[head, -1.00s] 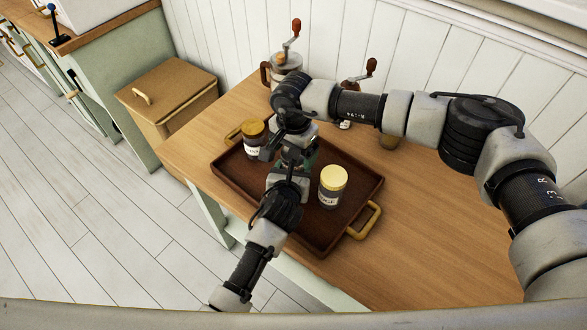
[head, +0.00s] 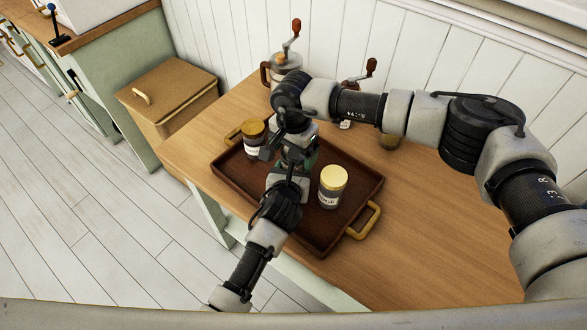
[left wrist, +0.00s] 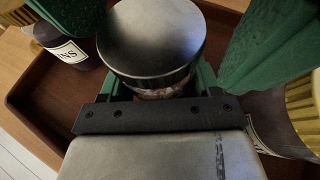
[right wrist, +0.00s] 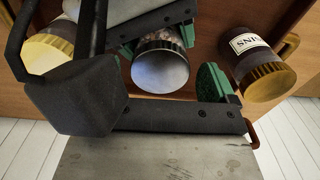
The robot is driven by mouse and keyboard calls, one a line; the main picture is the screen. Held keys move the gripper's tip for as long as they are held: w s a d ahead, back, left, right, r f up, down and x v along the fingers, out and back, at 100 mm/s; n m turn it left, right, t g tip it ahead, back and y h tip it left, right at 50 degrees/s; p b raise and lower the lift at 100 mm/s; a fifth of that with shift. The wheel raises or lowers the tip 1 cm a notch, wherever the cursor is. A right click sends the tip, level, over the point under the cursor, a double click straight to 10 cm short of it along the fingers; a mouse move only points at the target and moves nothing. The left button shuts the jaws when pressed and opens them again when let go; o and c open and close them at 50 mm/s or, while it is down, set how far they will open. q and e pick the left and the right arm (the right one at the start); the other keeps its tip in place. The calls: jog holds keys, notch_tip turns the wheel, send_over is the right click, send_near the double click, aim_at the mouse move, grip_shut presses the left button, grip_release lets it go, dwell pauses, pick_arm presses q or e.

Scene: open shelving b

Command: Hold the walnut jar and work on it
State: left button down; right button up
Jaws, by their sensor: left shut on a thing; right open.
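The jar with a dark metal lid (left wrist: 150,42) stands between both grippers above the tray; I take it as the walnut jar. In the head view my arms hide nearly all of it. My left gripper (head: 289,178) is shut on the jar's body, its green pads just below the lid in the left wrist view (left wrist: 155,85). My right gripper (head: 298,150) is open over the lid. Its green fingers flank the lid with gaps on both sides. In the right wrist view the lid (right wrist: 160,68) faces the camera and one right finger is partly hidden.
The brown tray (head: 325,243) also holds a dark jar with an orange-brown lid (head: 253,140) at left and a yellow-lidded jar (head: 332,189) at right, both close by. Crank grinders (head: 287,62) stand behind. A wooden box (head: 170,88) is left. The counter's right front is clear.

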jog(key=shift+r, duration=2.25)
jog(key=shift+c, duration=0.2)
notch_tip(320, 180, up, 4)
jog(key=shift+f, duration=0.25)
jog(key=shift+f, duration=0.15)
jog(key=shift+f, duration=3.9)
jog(key=shift+c, duration=0.4)
jog(key=c, duration=0.7)
jog(key=o, duration=0.8)
